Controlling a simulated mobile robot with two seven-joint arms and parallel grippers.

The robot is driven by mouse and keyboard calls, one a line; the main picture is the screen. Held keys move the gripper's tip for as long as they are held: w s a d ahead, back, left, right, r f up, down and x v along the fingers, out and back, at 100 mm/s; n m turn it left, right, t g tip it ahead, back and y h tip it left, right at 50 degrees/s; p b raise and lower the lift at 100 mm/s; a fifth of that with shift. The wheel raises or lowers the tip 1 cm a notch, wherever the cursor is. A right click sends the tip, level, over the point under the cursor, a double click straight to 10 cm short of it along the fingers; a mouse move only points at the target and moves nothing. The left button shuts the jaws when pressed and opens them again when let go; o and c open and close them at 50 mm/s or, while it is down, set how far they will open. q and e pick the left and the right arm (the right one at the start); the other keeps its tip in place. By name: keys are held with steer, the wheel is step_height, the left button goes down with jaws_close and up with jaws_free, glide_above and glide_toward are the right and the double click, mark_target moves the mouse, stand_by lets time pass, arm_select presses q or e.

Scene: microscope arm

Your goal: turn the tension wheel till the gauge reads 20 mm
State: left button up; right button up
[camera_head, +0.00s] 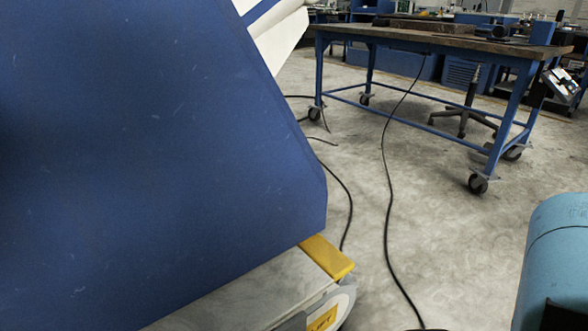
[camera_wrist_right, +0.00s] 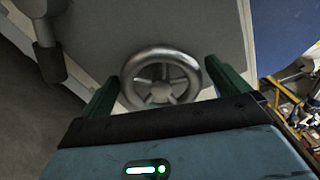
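The tension wheel (camera_wrist_right: 161,56) is a silver handwheel with a thick round rim and several spokes, in the upper middle of the right wrist view. It sits against a grey panel (camera_wrist_right: 165,23). My right gripper (camera_wrist_right: 161,72) is open, with one green finger on each side of the wheel. A small gap seems to show between each finger and the rim; I cannot tell how far the fingers reach along it. No gauge or reading shows in either view. My left gripper is in neither view.
A large blue panel (camera_head: 150,150) fills the left of the head view, with a yellow block (camera_head: 327,256) at its lower corner. A wheeled workbench (camera_head: 430,38) stands behind, and black cables (camera_head: 386,170) cross the open concrete floor (camera_head: 440,230). A dark cylindrical part (camera_wrist_right: 50,64) is left of the wheel.

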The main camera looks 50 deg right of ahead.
steer(key=p+v, duration=0.2)
steer(key=v, duration=0.5)
steer(key=shift+s, duration=0.4)
steer(key=shift+a, duration=0.1)
